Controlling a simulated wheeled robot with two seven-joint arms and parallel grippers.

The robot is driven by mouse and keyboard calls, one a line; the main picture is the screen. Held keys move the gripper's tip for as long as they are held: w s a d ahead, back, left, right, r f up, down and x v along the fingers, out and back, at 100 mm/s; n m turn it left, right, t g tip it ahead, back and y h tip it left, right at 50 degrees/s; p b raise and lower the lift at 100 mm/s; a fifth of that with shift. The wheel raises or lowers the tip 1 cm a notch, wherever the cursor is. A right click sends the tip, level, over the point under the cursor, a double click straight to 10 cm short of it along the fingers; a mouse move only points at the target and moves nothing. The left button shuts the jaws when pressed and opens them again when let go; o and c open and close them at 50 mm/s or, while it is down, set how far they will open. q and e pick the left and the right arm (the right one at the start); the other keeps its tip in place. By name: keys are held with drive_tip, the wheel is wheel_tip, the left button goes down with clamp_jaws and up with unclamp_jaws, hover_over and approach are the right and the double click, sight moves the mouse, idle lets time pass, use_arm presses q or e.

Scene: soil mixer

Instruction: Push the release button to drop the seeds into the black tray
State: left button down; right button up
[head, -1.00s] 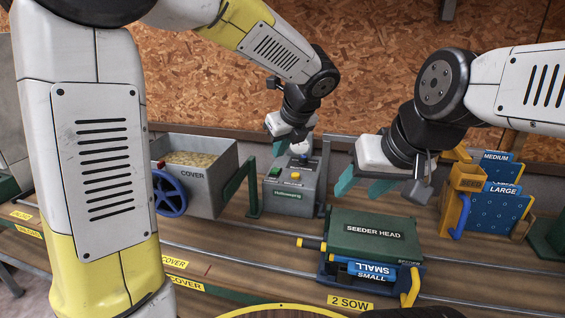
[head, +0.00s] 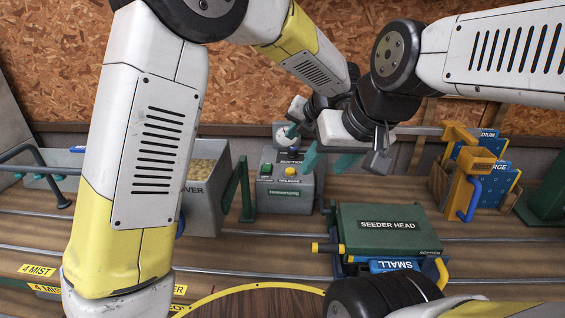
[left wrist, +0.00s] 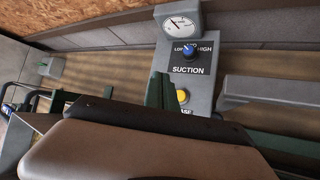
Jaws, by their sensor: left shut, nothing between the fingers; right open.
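The grey suction box (head: 305,205) stands behind the rails near the picture's middle. Its yellow release button (head: 291,171) also shows in the left wrist view (left wrist: 183,96). My right gripper (head: 338,158) is open and empty, right of the box and above the green seeder head (head: 385,240). I cannot make out a black tray.
A suction dial (left wrist: 189,49) and gauge (left wrist: 181,24) are on the box. A grey hopper (head: 212,195) stands left, and yellow and blue plate holders (head: 480,180) right. My two wrists are close together.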

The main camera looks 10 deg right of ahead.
sight(292, 171)
use_arm(q)
drive_tip(key=shift+f, duration=4.3)
drive_tip(key=shift+f, duration=0.15)
drive_tip(key=shift+f, duration=0.25)
drive_tip(key=shift+f, duration=0.6)
drive_tip(key=shift+r, duration=1)
drive_tip(key=shift+r, duration=0.1)
drive_tip(key=shift+r, duration=2.45)
